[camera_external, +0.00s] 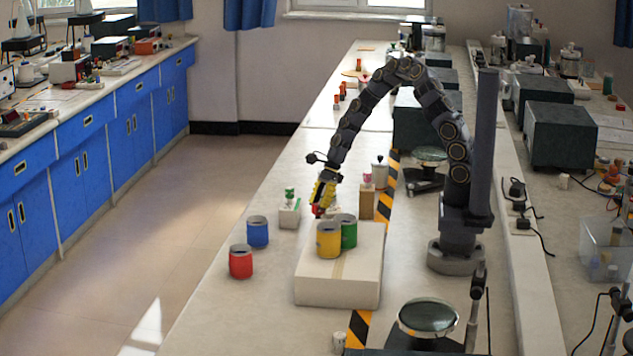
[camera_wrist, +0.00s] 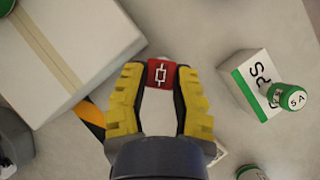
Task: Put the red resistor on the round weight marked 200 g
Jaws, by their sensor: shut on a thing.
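My gripper (camera_external: 322,208), with yellow fingers, is shut on the red resistor, a small red block with a white symbol (camera_wrist: 160,74) between the fingertips in the wrist view. In the external view a bit of red (camera_external: 316,210) shows at the fingertips, above the bench behind the cream box. No 200 g marking is readable in either view. The round pieces in sight are a red can (camera_external: 241,262), a blue can (camera_external: 257,232), a yellow can (camera_external: 328,240) and a green can (camera_external: 349,231); I cannot tell whether any is the weight.
The yellow and green cans stand on the cream box (camera_external: 340,282). A white block (camera_external: 289,215) carries a green piece; the wrist view shows a green piece marked 5 A (camera_wrist: 291,97). A brown block (camera_external: 367,203) stands behind. A round plate (camera_external: 428,318) is in front.

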